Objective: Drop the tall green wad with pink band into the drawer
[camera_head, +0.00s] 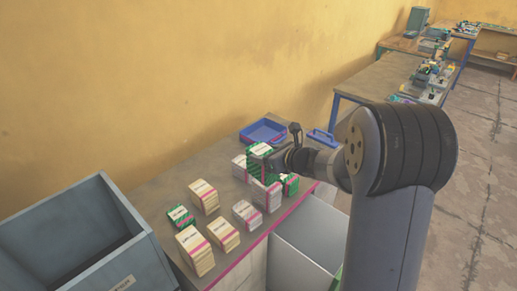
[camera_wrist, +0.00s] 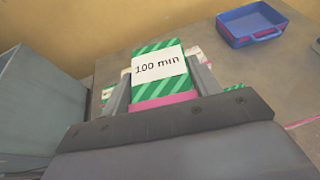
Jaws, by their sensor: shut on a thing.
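My gripper (camera_head: 277,157) is shut on a tall green wad (camera_head: 259,150) with pale diagonal stripes. In the wrist view the wad (camera_wrist: 158,68) stands between the two fingers (camera_wrist: 160,90), with a white "100 mm" label and a pink band near the fingers. It appears among or just above the other wads at the far part of the bench; its clearance is hard to tell. A pale open drawer (camera_head: 305,238) sticks out below the bench's pink front edge, to the right and nearer. My arm hides part of it.
Several cream, white-pink and green wads (camera_head: 195,250) stand on the grey bench (camera_head: 160,190). A blue tray (camera_head: 264,131) lies at the back. A large grey open bin (camera_head: 75,235) stands at the left. Other worktables are far right.

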